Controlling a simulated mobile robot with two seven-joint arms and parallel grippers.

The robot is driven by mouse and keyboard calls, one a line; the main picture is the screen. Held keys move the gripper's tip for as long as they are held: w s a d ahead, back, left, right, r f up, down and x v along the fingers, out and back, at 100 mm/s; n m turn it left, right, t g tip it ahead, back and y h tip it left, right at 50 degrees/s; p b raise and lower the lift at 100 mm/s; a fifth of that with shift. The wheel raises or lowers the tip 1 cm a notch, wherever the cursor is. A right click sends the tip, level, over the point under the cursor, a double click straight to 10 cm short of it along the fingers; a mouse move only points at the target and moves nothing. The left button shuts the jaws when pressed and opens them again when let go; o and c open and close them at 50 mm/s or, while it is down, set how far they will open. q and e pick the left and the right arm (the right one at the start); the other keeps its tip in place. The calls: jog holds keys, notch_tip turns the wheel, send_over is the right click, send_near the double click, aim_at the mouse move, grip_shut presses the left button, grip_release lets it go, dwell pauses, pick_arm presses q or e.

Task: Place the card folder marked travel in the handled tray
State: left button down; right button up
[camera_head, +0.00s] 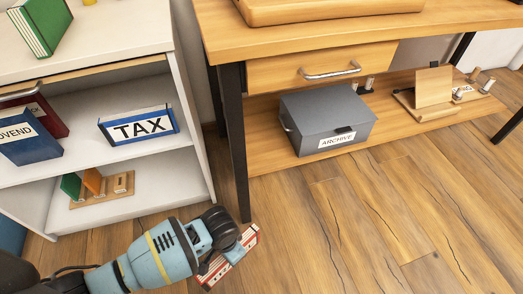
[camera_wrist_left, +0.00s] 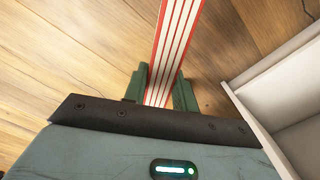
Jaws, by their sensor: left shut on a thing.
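My left gripper (camera_head: 232,256) is low over the floor in front of the shelf unit and desk. It is shut on a red-and-white striped, flat thing (camera_head: 246,239), which also shows between the fingers in the left wrist view (camera_wrist_left: 178,38). No travel marking shows on it, so I cannot tell whether it is the travel card folder. A wooden tray-like object (camera_head: 320,12) stands on the desk top, cut off by the picture's upper edge. Its handles are not visible, so I cannot tell whether it is the handled tray. My right gripper is not in view.
The white shelf unit (camera_head: 190,110) holds a blue TAX binder (camera_head: 138,124) and other binders. A grey ARCHIVE box (camera_head: 327,118) and a wooden stand (camera_head: 434,92) sit on the desk's lower shelf. A black desk leg (camera_head: 238,150) stands near my gripper. The floor at right is clear.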

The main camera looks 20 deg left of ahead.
pick_arm(q)
jog(key=w+a+r+n, duration=0.1)
jog(key=w+r+n, duration=0.15)
jog(key=r, duration=1.05)
jog(key=w+a+r+n, duration=0.1)
jog(key=w+r+n, duration=0.15)
jog(key=r, duration=1.15)
jog(key=s+a+r+n, duration=0.1)
jog(key=s+a+r, duration=0.2)
jog(key=r, duration=0.6)
jog(key=shift+s, duration=1.1)
